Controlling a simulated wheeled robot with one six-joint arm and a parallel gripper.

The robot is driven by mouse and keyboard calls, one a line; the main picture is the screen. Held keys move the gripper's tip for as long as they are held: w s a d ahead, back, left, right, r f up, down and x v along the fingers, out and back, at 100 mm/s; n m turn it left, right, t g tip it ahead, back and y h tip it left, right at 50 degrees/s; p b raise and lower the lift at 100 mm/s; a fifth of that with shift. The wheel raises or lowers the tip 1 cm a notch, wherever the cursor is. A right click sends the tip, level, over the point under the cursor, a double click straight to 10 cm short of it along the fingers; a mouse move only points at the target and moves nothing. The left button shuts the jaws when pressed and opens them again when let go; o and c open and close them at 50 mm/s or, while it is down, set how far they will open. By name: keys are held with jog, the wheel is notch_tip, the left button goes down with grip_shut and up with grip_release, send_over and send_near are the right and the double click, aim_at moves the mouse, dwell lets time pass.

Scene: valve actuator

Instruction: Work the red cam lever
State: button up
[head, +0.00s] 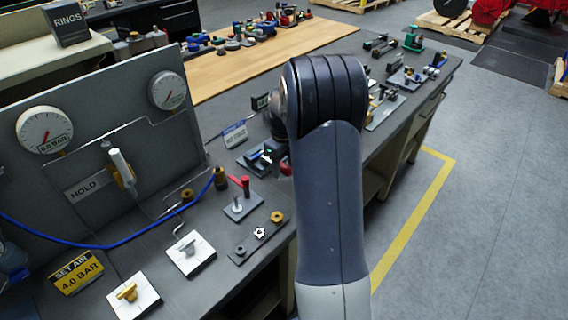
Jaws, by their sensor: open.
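A small red lever (245,184) stands on a grey square plate (240,212) on the dark bench, left of my arm. A short red arm reaches up and left from its upright red part, and a small silver post stands beside it on the same plate. Another red part (285,166) shows further back at the edge of my arm, mostly hidden, so I cannot tell what it is. My arm rises in the middle of the view and bends away at the top. My gripper is hidden behind it.
A grey panel with two gauges (44,130) and a HOLD lever (121,168) stands at left. A blue hose (120,243) crosses the bench front. White plates (190,254) and a strip of fittings (258,236) lie near the red lever.

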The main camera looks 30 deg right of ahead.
grip_shut()
dwell(0.5)
